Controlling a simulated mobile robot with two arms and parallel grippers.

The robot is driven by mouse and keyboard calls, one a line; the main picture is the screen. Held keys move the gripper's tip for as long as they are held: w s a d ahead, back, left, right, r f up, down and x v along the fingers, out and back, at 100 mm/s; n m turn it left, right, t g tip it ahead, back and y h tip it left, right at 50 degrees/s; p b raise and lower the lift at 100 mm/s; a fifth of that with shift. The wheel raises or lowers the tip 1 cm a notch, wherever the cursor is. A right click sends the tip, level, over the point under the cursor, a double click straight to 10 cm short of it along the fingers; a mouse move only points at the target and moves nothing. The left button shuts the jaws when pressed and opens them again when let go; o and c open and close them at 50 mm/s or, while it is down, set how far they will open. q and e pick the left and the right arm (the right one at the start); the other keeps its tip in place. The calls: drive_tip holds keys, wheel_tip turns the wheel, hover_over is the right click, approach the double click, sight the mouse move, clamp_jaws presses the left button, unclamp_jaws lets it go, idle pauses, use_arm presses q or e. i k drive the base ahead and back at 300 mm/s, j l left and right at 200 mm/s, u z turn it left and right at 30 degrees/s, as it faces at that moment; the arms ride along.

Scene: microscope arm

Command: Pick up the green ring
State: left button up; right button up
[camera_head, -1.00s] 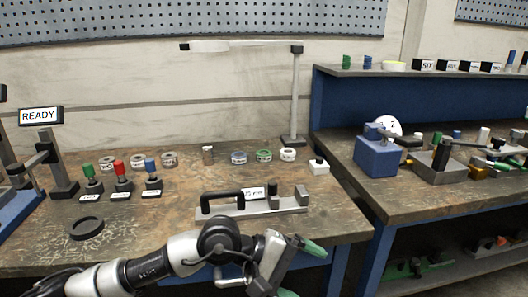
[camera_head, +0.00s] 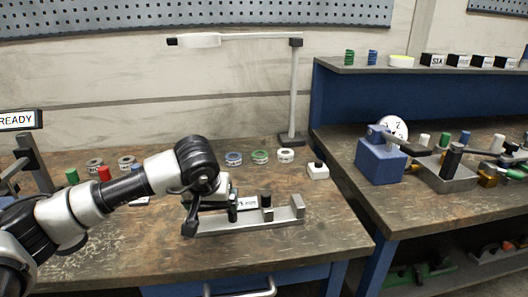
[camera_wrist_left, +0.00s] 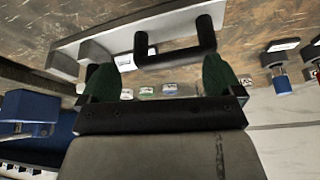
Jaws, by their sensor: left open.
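A small ring with a green band (camera_head: 260,156) lies on the table, between a blue-banded ring (camera_head: 233,158) and a white ring (camera_head: 286,155). In the left wrist view the green-banded ring (camera_wrist_left: 146,91) shows small beyond my fingers. My left gripper (camera_head: 211,215) is open and sits at the black-handled metal fixture (camera_head: 278,219), in front of the rings and to their left. In the left wrist view its two green fingertips (camera_wrist_left: 160,82) are wide apart, with the black handle (camera_wrist_left: 176,55) beyond them. I cannot tell whether they touch it. My right gripper is not in view.
A lamp post (camera_head: 293,95) stands behind the rings. A white block with a black knob (camera_head: 317,170) is at their right. A green coiled piece (camera_head: 349,57) stands on the right-hand shelf.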

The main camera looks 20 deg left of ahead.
sight(260, 157)
drive_tip(key=i, duration=1.2)
